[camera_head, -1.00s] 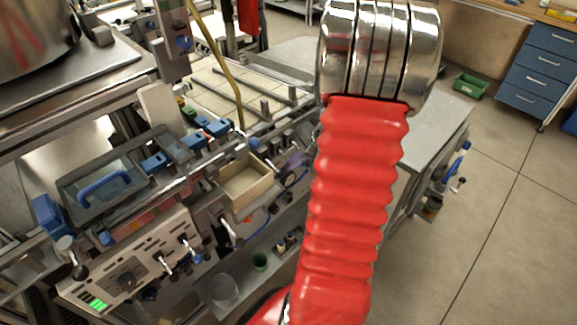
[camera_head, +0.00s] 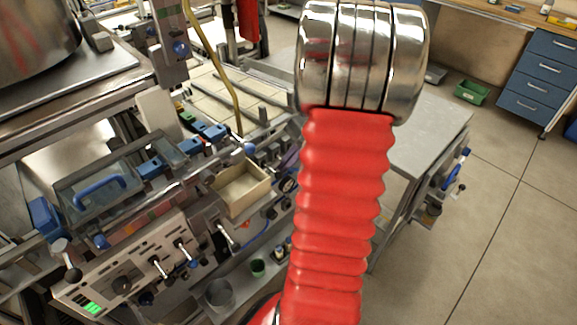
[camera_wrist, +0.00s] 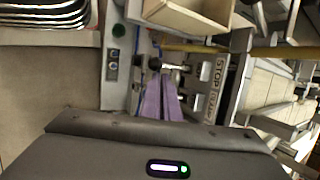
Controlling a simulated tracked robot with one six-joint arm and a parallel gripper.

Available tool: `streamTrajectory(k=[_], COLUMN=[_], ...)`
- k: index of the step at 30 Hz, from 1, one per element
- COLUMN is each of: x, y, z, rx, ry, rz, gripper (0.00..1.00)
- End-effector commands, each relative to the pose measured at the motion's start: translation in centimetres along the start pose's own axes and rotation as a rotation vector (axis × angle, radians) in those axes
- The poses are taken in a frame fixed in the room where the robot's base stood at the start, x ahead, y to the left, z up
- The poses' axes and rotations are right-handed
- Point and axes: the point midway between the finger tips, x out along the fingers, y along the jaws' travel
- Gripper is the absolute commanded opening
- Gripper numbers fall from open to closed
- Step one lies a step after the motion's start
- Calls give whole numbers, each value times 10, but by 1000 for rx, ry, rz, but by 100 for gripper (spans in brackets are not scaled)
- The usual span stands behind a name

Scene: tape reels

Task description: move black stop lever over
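The stop lever's label plate, reading STOP (camera_wrist: 213,88), stands right of my gripper in the wrist view. A short metal lever with a dark round end (camera_wrist: 154,63) lies just beyond my fingertips; I cannot tell whether they touch it. My gripper (camera_wrist: 162,82) has two purple fingers lying close together, with nothing visible between them, so it looks shut. In the head view, a bit of purple finger (camera_head: 291,160) shows beside my red arm sleeve, near a dark round knob (camera_head: 287,185). My arm hides most of the gripper there.
An open beige box (camera_head: 243,188) sits left of my arm, and its edge shows at the top of the wrist view (camera_wrist: 190,18). A control panel with levers (camera_head: 140,265) is at lower left. A grey table (camera_head: 425,130) is at right, with open floor beyond.

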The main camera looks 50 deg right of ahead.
Motion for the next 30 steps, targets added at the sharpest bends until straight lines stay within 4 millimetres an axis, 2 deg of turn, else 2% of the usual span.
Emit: streamTrajectory(k=[30], x=[-5], y=[-6], z=[3], rx=[3], ry=[-6], rz=[-1], gripper=[0])
